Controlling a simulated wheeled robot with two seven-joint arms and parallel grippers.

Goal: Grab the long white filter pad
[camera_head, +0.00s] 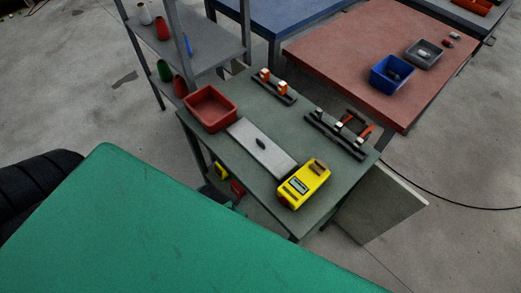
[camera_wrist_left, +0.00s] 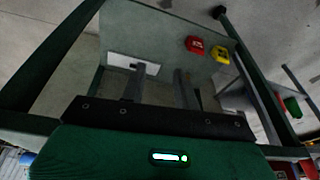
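A long pale grey-white flat piece (camera_head: 251,139) lies on top of the green worktable, between a red bin and a yellow device, with a small dark object (camera_head: 261,143) on it. In the left wrist view a white strip (camera_wrist_left: 150,68) lies on a grey-green surface beyond my left gripper (camera_wrist_left: 157,80), partly behind one finger. I cannot tell which of the two is the filter pad. My right gripper is in neither view.
The worktable (camera_head: 335,179) carries the red bin (camera_head: 228,121), the yellow device (camera_head: 303,184) and black rails (camera_head: 335,135). Red (camera_wrist_left: 195,45) and yellow (camera_wrist_left: 219,53) items lie beyond my left gripper. A shelf rack (camera_head: 215,48) stands behind left; a grey panel (camera_head: 385,205) leans at right.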

